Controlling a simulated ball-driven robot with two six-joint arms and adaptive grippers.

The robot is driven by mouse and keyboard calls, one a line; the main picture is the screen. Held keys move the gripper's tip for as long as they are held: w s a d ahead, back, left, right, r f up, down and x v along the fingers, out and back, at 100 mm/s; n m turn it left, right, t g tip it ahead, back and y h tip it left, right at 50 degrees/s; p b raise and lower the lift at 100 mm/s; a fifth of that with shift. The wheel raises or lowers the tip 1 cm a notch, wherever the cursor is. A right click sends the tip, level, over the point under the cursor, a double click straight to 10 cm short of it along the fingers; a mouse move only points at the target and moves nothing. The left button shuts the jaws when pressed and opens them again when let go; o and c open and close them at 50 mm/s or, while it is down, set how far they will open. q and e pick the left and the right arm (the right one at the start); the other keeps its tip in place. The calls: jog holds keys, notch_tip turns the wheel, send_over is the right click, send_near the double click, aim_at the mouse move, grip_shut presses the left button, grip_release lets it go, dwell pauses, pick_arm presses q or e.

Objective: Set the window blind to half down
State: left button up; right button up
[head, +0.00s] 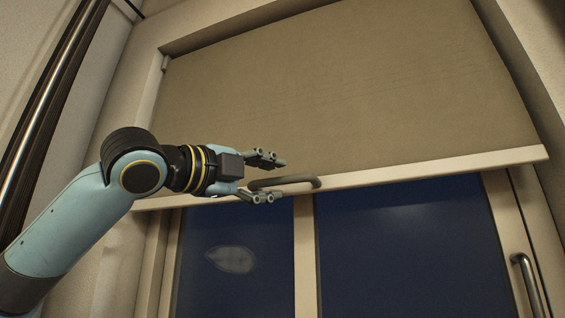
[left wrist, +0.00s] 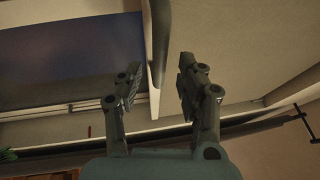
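The beige window blind (head: 340,85) covers the upper part of the window in the head view. Its pale bottom bar (head: 425,172) crosses the frame, with dark blue glass (head: 405,245) bare below it. A grey curved handle (head: 311,181) sits on the bar. My left gripper (head: 280,180) is open at the handle, one finger above it and one below. In the left wrist view its two fingers (left wrist: 158,75) stand apart, with a grey and pale edge running between them. Contact with the handle cannot be told. My right gripper is not in view.
The window frame has a pale middle post (head: 305,255). A metal handle (head: 527,285) is at the lower right of the head view. A dark rail with a shiny pole (head: 45,105) runs along the left wall. A pale oval mark (head: 232,260) shows on the left pane.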

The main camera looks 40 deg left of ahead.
aim_at(279, 180)
pick_arm(q)
jog(key=shift+w+d+r+p, duration=0.15)
jog(key=shift+w+r+p, duration=0.1)
jog(key=shift+w+p, duration=0.2)
jog(key=shift+p+x, duration=0.5)
jog(key=shift+x, duration=0.55)
jog(key=shift+w+f, duration=0.15)
jog(key=shift+w, duration=0.15)
grip_shut()
